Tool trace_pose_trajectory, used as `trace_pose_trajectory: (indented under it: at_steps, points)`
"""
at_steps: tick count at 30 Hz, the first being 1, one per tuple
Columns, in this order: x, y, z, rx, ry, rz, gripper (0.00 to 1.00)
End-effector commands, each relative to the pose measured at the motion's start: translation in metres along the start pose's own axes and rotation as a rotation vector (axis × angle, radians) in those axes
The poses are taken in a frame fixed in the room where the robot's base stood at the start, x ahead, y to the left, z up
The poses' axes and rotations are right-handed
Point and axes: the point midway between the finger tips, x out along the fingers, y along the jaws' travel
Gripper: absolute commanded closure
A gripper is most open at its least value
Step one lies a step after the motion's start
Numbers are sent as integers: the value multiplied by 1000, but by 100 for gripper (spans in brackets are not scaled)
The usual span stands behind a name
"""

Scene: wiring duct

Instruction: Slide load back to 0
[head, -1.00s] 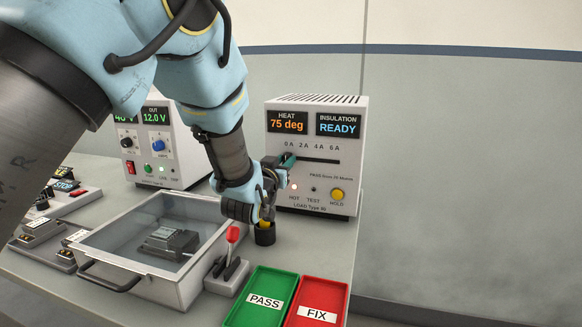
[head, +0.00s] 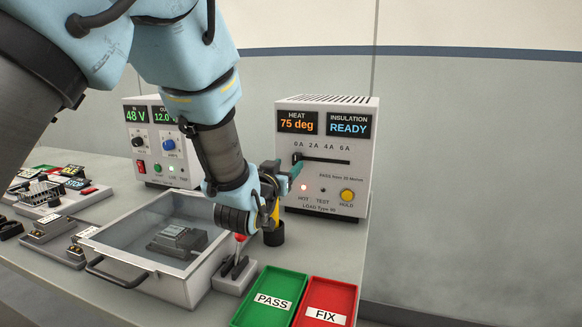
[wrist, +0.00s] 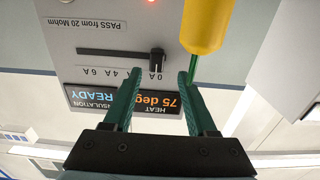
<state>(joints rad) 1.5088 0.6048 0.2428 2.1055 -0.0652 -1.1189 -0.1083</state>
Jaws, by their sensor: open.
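The load box (head: 320,190) is a white unit with a horizontal slot marked 0 A to 6 A. Its dark slider knob (wrist: 157,61) stands at the 0 A mark in the wrist view, which shows the panel upside down. In the head view the knob (head: 297,157) is at the slot's left end. My gripper (wrist: 157,80) is open, its green fingers spread to either side of the knob's line, with a visible gap on each side. In the head view my gripper (head: 297,170) is just in front of the slot's left end.
A yellow-handled tool (wrist: 205,25) stands close beside one finger, above a black holder (head: 274,236). A power supply (head: 150,160) stands left.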

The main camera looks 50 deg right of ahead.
Motion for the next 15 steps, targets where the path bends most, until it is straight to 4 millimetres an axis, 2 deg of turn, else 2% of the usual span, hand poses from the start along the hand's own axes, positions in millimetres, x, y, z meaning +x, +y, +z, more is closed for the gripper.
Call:
trace_pose_trajectory:
  at_steps: [1, 6, 10, 15]
  points:
    - [-12, 0, 3, -2, 0, -1, 43]
    - [-42, -1, 2, -1, 1, -1, 43]
    - [-57, -1, 1, -1, 1, -1, 43]
    - [-65, 0, 0, 0, 1, -1, 43]
